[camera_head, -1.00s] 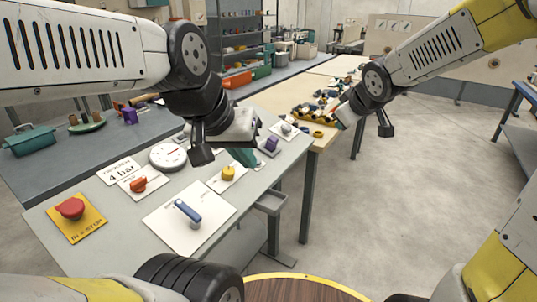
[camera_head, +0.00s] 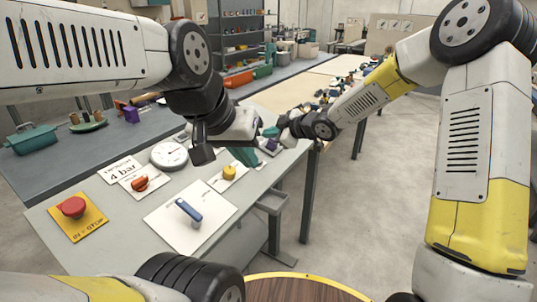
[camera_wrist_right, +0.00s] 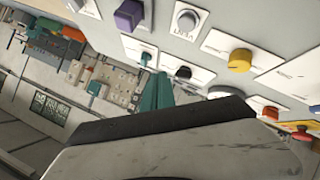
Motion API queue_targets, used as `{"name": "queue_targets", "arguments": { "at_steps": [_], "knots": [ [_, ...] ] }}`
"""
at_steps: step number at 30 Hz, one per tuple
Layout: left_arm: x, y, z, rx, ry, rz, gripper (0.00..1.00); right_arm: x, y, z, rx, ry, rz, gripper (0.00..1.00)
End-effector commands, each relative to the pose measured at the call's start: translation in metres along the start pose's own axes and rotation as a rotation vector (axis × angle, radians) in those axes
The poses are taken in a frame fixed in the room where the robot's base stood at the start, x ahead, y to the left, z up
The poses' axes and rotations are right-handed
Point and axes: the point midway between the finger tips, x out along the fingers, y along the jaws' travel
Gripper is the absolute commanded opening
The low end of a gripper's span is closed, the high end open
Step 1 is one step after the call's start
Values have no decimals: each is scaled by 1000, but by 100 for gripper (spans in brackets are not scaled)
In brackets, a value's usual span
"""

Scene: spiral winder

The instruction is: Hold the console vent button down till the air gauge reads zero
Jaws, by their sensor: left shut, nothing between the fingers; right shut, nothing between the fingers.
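The console (camera_head: 112,218) carries a white round dial gauge (camera_head: 169,155) with a thin needle; its reading is too small to tell. A card beside it reads 4 bar (camera_head: 121,169). My left gripper (camera_head: 243,156) has teal fingers, shut and empty, low over the console's right part. My right gripper (camera_head: 270,132) is shut and empty just beyond it, near a purple button (camera_head: 270,147).
The console also holds a red stop button (camera_head: 72,207), an orange knob (camera_head: 139,183), a yellow knob (camera_head: 229,172) and a blue lever (camera_head: 188,209). A wooden table (camera_head: 262,103) with small parts stands behind. The floor at the right is free.

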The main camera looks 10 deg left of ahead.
Motion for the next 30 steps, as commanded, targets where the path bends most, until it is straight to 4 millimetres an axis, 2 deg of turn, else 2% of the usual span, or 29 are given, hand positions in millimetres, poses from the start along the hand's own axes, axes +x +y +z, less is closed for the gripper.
{"name": "queue_targets", "arguments": {
  "at_steps": [18,30],
  "knots": [
    [0,0,0,0,0,0,0,51,-38,37,2,-1,-2,0],
    [0,0,0,0,0,0,0,60,-44,44,0,-1,-1,0]
  ]
}}
